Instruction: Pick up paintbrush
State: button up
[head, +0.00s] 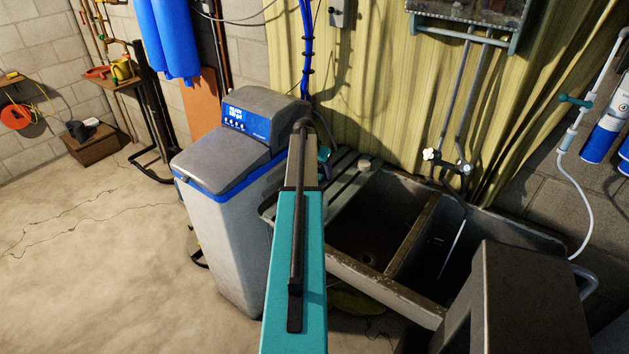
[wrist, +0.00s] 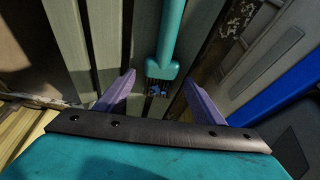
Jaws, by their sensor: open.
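A paintbrush (wrist: 169,45) with a teal handle and dark bristles shows in the wrist view, on or just above the grey slatted board (wrist: 70,45). Its handle runs toward the top of the picture and its bristle end points at my gripper (wrist: 158,80). The two purple fingers are open, one on each side of the bristle end in the picture. I cannot tell how far beyond the fingertips the brush is. In the head view my arm hides most of the gripper; a bit of purple finger (head: 326,170) shows over the slatted board (head: 345,190).
A double stone sink (head: 372,230) is right of my arm, with a tap (head: 447,160) above it. The grey water softener (head: 222,190) with a blue band stands close on the left. A dark box-shaped object (head: 530,300) is at lower right. Open floor (head: 90,250) lies left.

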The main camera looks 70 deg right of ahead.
jog(key=c, duration=1.1)
jog(key=shift+r, duration=0.15)
jog(key=shift+c, duration=0.2)
notch_tip(320, 180, up, 10)
jog(key=b, duration=0.3)
dwell(0.5)
